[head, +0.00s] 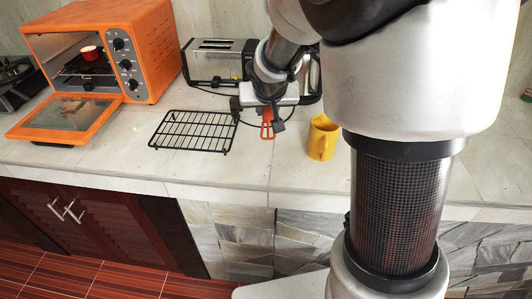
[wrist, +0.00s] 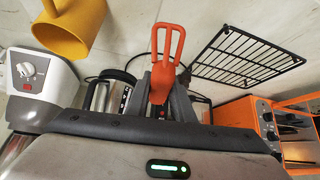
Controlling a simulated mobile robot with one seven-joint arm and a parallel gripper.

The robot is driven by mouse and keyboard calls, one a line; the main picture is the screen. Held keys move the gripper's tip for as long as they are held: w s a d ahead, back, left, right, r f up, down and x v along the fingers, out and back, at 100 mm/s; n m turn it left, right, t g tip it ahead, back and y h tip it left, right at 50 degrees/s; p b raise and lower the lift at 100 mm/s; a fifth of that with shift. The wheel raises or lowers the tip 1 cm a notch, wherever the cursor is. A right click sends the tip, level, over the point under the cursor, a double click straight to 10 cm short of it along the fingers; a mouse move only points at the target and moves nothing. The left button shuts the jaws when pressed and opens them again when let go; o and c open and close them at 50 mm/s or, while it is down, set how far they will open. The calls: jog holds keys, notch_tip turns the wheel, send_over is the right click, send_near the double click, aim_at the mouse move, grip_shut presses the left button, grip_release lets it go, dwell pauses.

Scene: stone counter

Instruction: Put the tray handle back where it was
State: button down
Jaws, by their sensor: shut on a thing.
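A black wire rack (head: 194,130) lies left of my gripper. A yellow mug (head: 322,137) stands close on the right. The toaster (head: 215,62) is behind. The orange oven (head: 120,50) has its door (head: 68,118) down and a small red cup (head: 90,53) inside.

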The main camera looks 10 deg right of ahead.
jog(key=b, duration=0.1)
jog(key=w+f+b, duration=0.1)
jog(key=w+f+m+b, duration=0.1)
jog(key=b, duration=0.1)
jog(key=shift+w+f+h, duration=0.1)
jog(key=shift+w+h, duration=0.15)
jog(key=shift+h, duration=0.15)
jog(key=b, duration=0.1)
jog(key=w+b, duration=0.1)
jog(key=shift+r+m+b, duration=0.2)
jog(key=shift+m+b, duration=0.1)
jog(key=shift+m, duration=0.1)
notch_tip(320, 180, down, 10)
jog(key=b, duration=0.3)
jog(key=shift+r, duration=0.25)
jog(key=shift+f, duration=0.2)
jog(key=c, duration=1.5)
grip_release()
jog(key=shift+c, duration=0.2)
jog(key=shift+r, duration=0.15)
